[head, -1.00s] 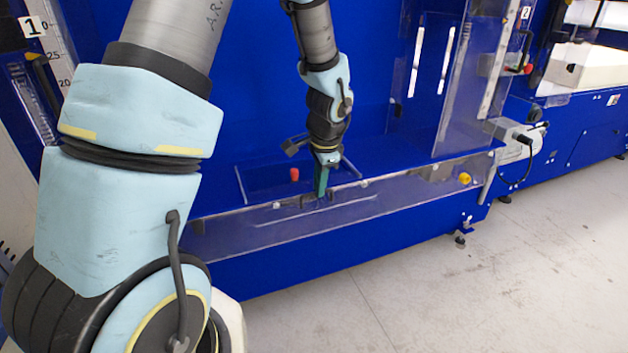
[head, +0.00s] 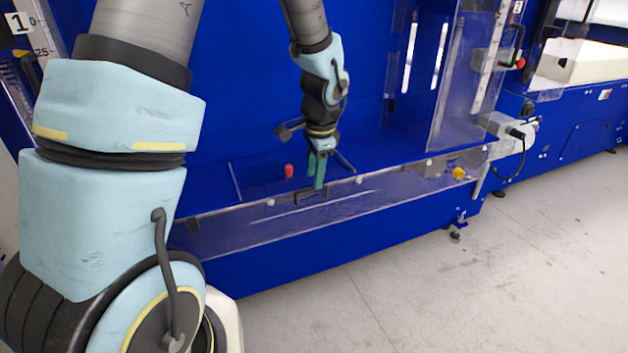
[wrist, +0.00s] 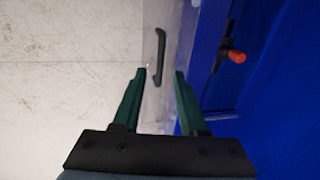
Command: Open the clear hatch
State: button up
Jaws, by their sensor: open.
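The clear hatch (head: 350,207) is a long transparent panel along the front of the blue machine. My gripper (head: 318,186) points down just above the handle in the head view. In the wrist view my gripper (wrist: 160,74) is open, with two green fingers apart and nothing between them. The handle lies just beyond the fingertips, in line with the gap. Whether a finger touches it cannot be told.
A red knob (head: 289,171) stands inside the machine behind the panel and also shows in the wrist view (wrist: 237,56). A yellow knob (head: 458,173) sits near the panel's right end. The grey floor (head: 400,290) in front is clear.

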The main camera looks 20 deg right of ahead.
notch_tip(320, 180, up, 8)
jog(key=s, duration=0.1)
jog(key=shift+s+b, duration=0.3)
jog(key=shift+d+r, duration=0.1)
jog(key=s+a+f+n, duration=0.1)
jog(key=s+a+n, duration=0.2)
jog(key=a+n, duration=0.4)
jog(key=s+a+f+n, duration=0.1)
jog(key=s+a+n, duration=0.2)
jog(key=a+n, duration=0.5)
jog(key=a, duration=0.9)
jog(key=shift+s+f+n+g, duration=0.25)
jog(key=shift+s+n+g, duration=0.05)
jog(key=shift+s, duration=0.05)
